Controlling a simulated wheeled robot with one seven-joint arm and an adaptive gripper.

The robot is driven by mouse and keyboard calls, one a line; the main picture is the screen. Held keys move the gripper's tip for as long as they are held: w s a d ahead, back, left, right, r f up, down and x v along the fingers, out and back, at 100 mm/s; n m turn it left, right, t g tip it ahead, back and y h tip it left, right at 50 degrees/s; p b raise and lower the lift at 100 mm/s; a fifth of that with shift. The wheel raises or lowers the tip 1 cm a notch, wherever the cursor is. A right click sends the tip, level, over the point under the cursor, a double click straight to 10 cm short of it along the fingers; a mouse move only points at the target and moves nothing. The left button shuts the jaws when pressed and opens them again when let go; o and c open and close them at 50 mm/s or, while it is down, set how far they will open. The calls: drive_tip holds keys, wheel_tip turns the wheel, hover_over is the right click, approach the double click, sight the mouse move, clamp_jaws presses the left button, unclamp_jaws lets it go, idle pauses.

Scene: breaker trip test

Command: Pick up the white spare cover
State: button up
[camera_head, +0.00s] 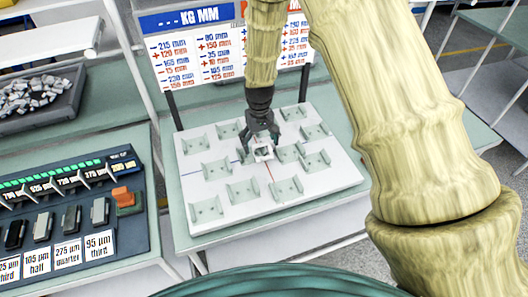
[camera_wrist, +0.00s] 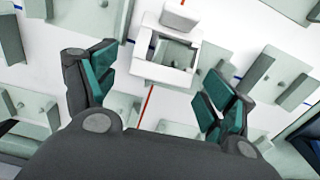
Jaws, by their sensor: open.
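A small white piece with a square opening, which looks like the white spare cover (camera_head: 264,154), is near the middle of the white board (camera_head: 215,233). In the wrist view the white spare cover (camera_wrist: 152,69) lies ahead of the fingers, with a grey-green part showing in its opening. My gripper (camera_head: 262,145) points down over it in the head view and partly hides it. In the wrist view my gripper (camera_wrist: 160,86) is open, its teal-padded fingers spread to either side, with nothing held between them. I cannot tell the exact height above the board.
Several pale green U-shaped holders (camera_head: 242,190) stand around the cover on the board. A sign (camera_head: 205,50) rises behind it. A dark panel with switches (camera_head: 70,220) is at left, and a tray of grey pieces (camera_head: 40,95) at upper left.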

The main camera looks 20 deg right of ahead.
drive_tip(key=c, duration=1.1)
drive_tip(key=shift+r, duration=0.15)
